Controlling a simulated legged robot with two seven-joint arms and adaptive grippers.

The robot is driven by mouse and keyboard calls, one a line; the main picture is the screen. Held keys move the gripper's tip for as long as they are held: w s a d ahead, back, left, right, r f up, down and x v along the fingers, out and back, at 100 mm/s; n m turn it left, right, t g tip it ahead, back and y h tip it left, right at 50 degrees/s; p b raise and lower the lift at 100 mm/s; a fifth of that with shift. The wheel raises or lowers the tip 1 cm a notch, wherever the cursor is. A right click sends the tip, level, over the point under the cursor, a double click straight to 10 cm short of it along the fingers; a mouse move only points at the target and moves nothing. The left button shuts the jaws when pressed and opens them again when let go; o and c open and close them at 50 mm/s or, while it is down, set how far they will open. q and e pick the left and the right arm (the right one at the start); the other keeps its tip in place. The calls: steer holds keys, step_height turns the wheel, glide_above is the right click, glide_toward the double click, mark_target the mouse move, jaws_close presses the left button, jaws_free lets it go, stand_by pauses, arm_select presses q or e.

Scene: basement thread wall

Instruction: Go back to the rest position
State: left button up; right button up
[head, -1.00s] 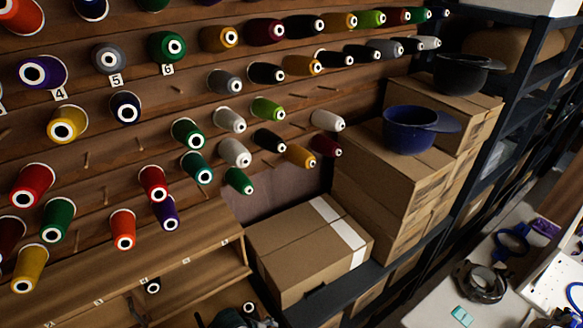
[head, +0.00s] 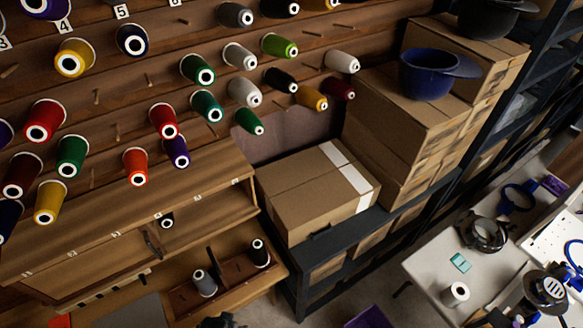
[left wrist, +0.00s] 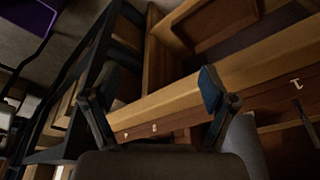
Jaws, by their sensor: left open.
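My left gripper (left wrist: 157,86) is open in the left wrist view, its two blue-padded fingers spread apart with nothing between them. Beyond the fingers is the pale wooden edge of the numbered cabinet (left wrist: 185,98). In the head view only a small dark part at the bottom edge, which looks like my left gripper (head: 217,321), shows in front of the cabinet. My right gripper is not in view.
Thread cones on pegs cover the wall (head: 110,100). The wooden cabinet (head: 130,210) stands below, with two cones in a tray (head: 225,279). A closed carton (head: 310,195) is at centre. A worktable (head: 430,265) with hoops is at right, a purple bin (head: 370,317) at bottom.

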arm_select(q)
steer(key=s+f+g, duration=0.1)
steer(key=s+f, duration=0.2)
steer(key=f, duration=0.8)
steer(key=s+f, duration=0.3)
steer(key=f, duration=0.8)
steer(key=s+a+f+g+b, duration=0.1)
steer(key=s+a+f, duration=0.2)
steer(key=s+f, duration=0.9)
steer(key=s, duration=0.3)
steer(key=shift+a+f, duration=0.2)
steer(key=shift+f, duration=0.05)
